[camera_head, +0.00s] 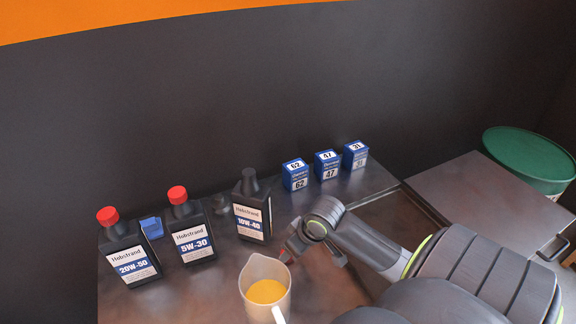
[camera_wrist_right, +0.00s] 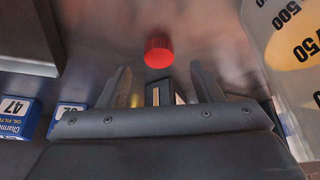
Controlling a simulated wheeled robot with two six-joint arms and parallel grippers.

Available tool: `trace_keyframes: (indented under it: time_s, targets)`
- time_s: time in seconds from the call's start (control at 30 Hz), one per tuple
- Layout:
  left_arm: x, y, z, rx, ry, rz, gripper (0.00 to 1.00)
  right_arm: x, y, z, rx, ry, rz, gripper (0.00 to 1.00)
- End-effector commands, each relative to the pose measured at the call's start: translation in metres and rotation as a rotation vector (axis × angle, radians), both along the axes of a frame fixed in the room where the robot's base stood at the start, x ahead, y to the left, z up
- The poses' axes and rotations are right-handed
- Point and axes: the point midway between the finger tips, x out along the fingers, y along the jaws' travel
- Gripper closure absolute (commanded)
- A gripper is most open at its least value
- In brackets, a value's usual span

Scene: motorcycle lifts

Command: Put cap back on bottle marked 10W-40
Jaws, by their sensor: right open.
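The black 10W-40 bottle (camera_head: 252,208) stands upright and without a cap at the back of the bench in the head view. The red cap (camera_wrist_right: 158,52) lies on the bench in the right wrist view, just beyond and between my right fingertips. A small bit of red also shows beside the gripper in the head view. My left gripper is not in view.
A jug with yellow liquid (camera_head: 251,277) stands close to the right gripper. Red-capped 5W-30 (camera_head: 192,230) and 20W-50 (camera_head: 127,256) bottles stand left. Blue filter boxes (camera_head: 294,175), (camera_head: 327,165), (camera_head: 356,155) line the back. A green drum (camera_head: 525,155) stands far right.

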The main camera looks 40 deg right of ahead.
Motion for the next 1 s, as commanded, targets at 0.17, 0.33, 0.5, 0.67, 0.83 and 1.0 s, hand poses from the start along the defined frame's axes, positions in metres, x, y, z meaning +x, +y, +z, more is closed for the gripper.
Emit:
trace_keyframes:
  time_s: [0.17,0.33,0.5,0.67,0.83,1.0]
  targets:
    - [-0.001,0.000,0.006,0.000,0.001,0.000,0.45,0.009,0.001,-0.018,0.006,0.002,-0.004,0.41]
    - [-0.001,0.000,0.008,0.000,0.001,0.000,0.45,0.017,0.000,-0.038,0.003,0.002,-0.003,0.41]
    - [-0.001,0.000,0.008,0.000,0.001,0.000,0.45,0.020,0.000,-0.045,0.000,0.001,0.000,0.41]
    - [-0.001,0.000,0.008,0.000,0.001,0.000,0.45,0.020,0.000,-0.045,0.000,0.001,0.000,0.41]
    - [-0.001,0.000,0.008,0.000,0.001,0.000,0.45,0.020,0.000,-0.045,0.000,0.001,0.000,0.44]
    - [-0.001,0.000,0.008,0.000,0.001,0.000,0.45,0.020,0.000,-0.045,0.000,0.001,0.000,0.67]
